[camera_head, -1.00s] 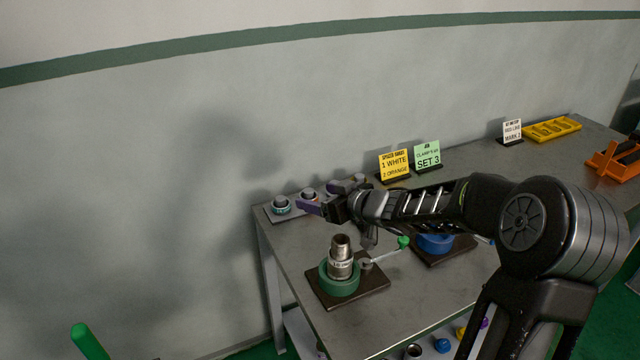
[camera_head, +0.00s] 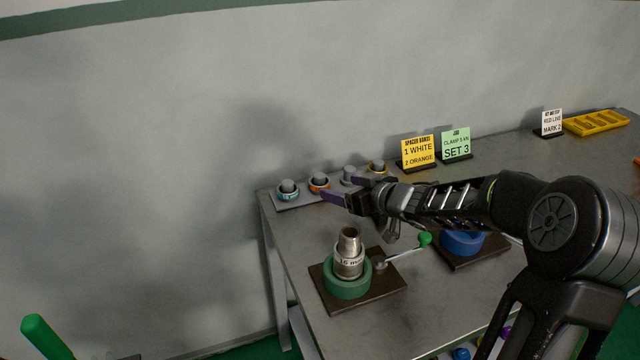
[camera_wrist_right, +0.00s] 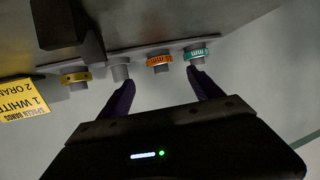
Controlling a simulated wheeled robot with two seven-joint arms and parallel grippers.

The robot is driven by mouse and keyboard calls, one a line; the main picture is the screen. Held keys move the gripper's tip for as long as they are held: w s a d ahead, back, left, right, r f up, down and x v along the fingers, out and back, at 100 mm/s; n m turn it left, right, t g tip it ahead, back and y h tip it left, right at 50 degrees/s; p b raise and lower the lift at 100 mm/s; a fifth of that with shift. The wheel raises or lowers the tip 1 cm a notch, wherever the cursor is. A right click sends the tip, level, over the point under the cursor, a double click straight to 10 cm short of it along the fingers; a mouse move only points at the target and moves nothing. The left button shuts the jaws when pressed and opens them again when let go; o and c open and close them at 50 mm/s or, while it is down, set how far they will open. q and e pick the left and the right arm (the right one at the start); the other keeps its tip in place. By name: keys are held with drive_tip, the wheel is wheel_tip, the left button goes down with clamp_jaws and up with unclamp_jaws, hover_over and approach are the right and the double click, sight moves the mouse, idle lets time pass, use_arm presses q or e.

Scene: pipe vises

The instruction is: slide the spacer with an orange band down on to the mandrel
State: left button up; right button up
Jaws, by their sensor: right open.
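The orange-banded spacer (camera_head: 319,183) sits on a peg of the grey rack at the back left of the bench. It also shows in the right wrist view (camera_wrist_right: 159,62). My right gripper (camera_head: 344,188) is open and empty close to the rack. In the right wrist view its two purple fingers (camera_wrist_right: 161,80) point at the rack, with the orange-banded spacer ahead, between their lines. The mandrel (camera_head: 348,240) stands upright in the green vise (camera_head: 347,287). A white-banded spacer (camera_head: 348,264) is around its lower part. My left gripper is out of view.
A teal-banded spacer (camera_head: 288,190) and a yellow-banded spacer (camera_head: 377,168) sit on the rack either side of a plain grey peg (camera_head: 348,175). A green-knobbed handle (camera_head: 424,240) sticks out from the vise. A blue vise (camera_head: 461,242) stands to its right. Signs stand behind.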

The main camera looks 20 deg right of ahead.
sight(323, 183)
drive_tip(key=shift+x, duration=1.15)
drive_tip(key=b+x, duration=0.1)
drive_tip(key=x, duration=0.4)
drive_tip(key=shift+w+f+b, duration=0.1)
drive_tip(key=shift+f+b, duration=0.1)
drive_tip(key=shift+b, duration=0.2)
drive_tip(key=c, duration=1.4)
drive_tip(key=shift+c, duration=0.2)
wheel_tip(323, 183, up, 10)
drive_tip(key=p, duration=0.6)
drive_tip(key=shift+r, duration=0.1)
